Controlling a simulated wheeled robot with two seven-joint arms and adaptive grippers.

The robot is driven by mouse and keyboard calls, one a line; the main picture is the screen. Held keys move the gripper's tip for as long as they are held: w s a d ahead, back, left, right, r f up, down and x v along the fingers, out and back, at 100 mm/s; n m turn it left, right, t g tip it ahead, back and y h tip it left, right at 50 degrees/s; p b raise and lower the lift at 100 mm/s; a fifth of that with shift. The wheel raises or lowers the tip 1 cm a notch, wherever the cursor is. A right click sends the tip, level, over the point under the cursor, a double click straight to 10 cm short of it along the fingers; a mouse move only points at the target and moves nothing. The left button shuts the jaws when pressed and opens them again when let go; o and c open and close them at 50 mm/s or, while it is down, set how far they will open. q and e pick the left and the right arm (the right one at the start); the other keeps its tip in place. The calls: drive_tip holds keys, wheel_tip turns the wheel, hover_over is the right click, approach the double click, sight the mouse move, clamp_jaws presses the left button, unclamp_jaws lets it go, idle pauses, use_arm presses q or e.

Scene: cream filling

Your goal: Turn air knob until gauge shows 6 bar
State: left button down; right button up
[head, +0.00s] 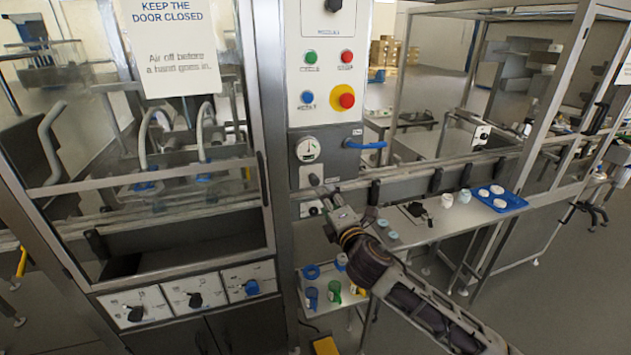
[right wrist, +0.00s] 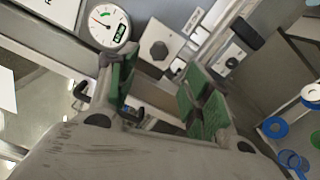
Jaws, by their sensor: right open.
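The round white gauge (head: 308,149) is on the grey panel below the red and yellow button. It also shows in the right wrist view (right wrist: 108,27), with a thin needle, a green arc and a small dark display. I cannot read its value surely. The dark air knob (head: 314,180) is below the gauge. In the right wrist view the knob (right wrist: 159,50) sits on a light square plate, ahead of my fingers. My right gripper (head: 326,193) is open and empty close to the knob; green pads show in the wrist view (right wrist: 160,82). My left gripper is out of view.
A blue lever (head: 366,145) sticks out right of the gauge. A steel rail (head: 425,172) runs right of the panel. A glazed door (head: 160,190) stands left. A shelf with blue and green rings (head: 333,291) is below my right arm. A blue tray (head: 512,202) lies on the bench.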

sight(317, 182)
drive_tip(key=shift+p+x, duration=0.4)
drive_tip(key=shift+x, duration=3.35)
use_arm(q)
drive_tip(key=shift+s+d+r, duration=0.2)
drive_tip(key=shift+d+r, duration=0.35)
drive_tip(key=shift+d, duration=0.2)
use_arm(e)
drive_tip(key=shift+x, duration=2.35)
drive_tip(key=shift+f, duration=0.1)
drive_tip(key=shift+c, duration=0.3)
drive_tip(key=c, duration=1)
